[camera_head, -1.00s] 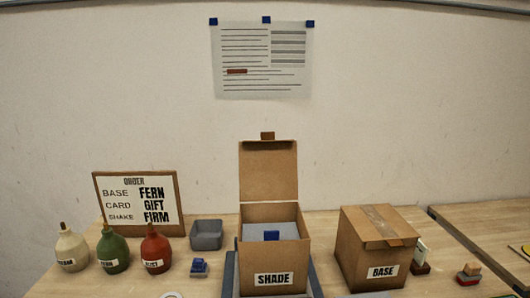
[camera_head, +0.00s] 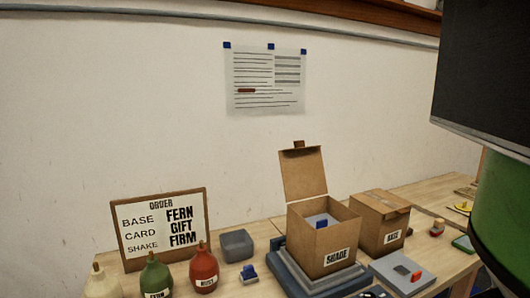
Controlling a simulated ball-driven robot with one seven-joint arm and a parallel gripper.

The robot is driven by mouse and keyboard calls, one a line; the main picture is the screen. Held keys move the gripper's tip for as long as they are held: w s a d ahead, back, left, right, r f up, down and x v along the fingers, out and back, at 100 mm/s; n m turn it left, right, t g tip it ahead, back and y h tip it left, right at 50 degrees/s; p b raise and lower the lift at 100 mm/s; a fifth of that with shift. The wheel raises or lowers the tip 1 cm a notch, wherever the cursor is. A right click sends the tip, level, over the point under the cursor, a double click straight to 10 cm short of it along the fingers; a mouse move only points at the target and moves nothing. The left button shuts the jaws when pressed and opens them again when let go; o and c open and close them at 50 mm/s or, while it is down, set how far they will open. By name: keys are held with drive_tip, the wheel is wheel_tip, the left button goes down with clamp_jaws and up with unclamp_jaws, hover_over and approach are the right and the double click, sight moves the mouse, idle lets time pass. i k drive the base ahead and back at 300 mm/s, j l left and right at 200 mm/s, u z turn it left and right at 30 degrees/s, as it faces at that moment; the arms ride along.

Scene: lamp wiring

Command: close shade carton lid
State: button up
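The shade carton (camera_head: 309,242) is an open brown box with a "SHADE" label on its front. It stands on a grey-blue stepped platform (camera_head: 285,272) right of centre on the bench. Its lid (camera_head: 303,175) stands up at the back, leaning slightly back, with a small tab on its top edge. A blue item (camera_head: 321,224) shows inside on a pale grey surface. My gripper is not in view, so its state does not show.
The shut base carton (camera_head: 378,222) stands close on the right. Left are a grey tray (camera_head: 236,246), a blue block (camera_head: 248,272), an order board (camera_head: 160,230) and bottles (camera_head: 203,268). A grey pad (camera_head: 385,266) lies front right. A large dark and green shape blocks the right edge.

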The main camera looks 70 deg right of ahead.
sight(303, 168)
drive_tip(key=i+j+z, duration=0.15)
drive_tip(key=z, duration=0.25)
drive_tip(key=i+j+z, duration=0.1)
drive_tip(key=j+z, duration=0.3)
drive_tip(key=i+j+z, duration=0.1)
drive_tip(key=j+z, duration=0.35)
drive_tip(key=l, duration=0.1)
